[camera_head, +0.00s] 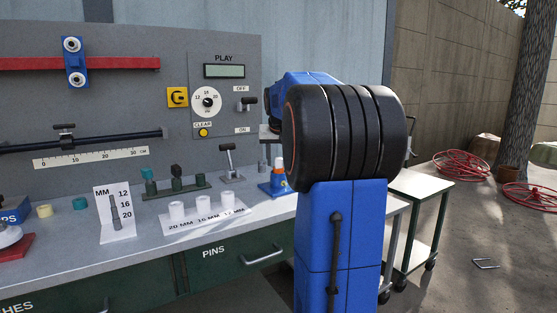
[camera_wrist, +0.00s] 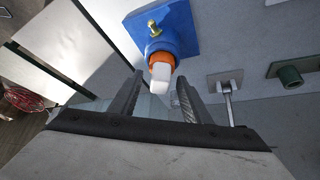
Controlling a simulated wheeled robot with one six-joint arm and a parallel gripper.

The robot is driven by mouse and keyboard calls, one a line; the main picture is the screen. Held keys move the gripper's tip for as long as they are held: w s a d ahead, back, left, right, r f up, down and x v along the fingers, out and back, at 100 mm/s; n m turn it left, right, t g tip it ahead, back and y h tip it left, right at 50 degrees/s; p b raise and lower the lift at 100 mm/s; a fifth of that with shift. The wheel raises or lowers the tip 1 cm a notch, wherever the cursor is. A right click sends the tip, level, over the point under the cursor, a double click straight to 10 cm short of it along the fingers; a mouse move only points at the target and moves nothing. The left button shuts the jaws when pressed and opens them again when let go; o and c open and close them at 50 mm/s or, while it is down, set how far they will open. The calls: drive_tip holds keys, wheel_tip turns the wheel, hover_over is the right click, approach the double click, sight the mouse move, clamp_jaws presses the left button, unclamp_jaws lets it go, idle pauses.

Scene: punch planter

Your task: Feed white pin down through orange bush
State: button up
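The white pin (camera_wrist: 161,75) sticks up out of the orange bush (camera_wrist: 160,59), which sits on a blue block (camera_wrist: 185,25) with a brass fitting. In the head view the white pin (camera_head: 279,163) shows above the bush, on the blue block (camera_head: 277,188) near the bench's right end. How deep the pin sits cannot be told. My gripper (camera_wrist: 160,76) is open, its two fingers apart, with the pin's free end between or just beyond the fingertips and no finger visibly touching it. In the head view my arm hides most of the gripper.
A lever (camera_head: 229,160) on a small plate stands left of the block, with a green peg rack (camera_head: 177,190) further left. Several white cups (camera_head: 202,205) stand on a labelled card in front. A panel with a dial (camera_head: 206,101) rises behind. A cart (camera_head: 418,185) stands right.

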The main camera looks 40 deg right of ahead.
drive_tip(key=v, duration=1.7)
drive_tip(key=shift+r, duration=0.2)
drive_tip(key=shift+s, duration=0.15)
drive_tip(key=s+a+f+n+y, duration=0.1)
drive_tip(key=a+f, duration=0.2)
drive_tip(key=a, duration=0.3)
drive_tip(key=s+a+f+n, duration=0.1)
drive_tip(key=s+a+f, duration=0.1)
drive_tip(key=a+f, duration=0.35)
drive_tip(key=s+a+f+n+y, duration=0.1)
drive_tip(key=s+a+f+n, duration=0.2)
drive_tip(key=s+a+f, duration=0.7)
drive_tip(key=s+a+f+n+y, duration=0.2)
drive_tip(key=s+a+f, duration=0.8)
drive_tip(key=f, duration=0.7)
drive_tip(key=a+n, duration=0.1)
drive_tip(key=a, duration=0.2)
drive_tip(key=shift+a+f+n, duration=0.2)
drive_tip(key=shift+n, duration=0.2)
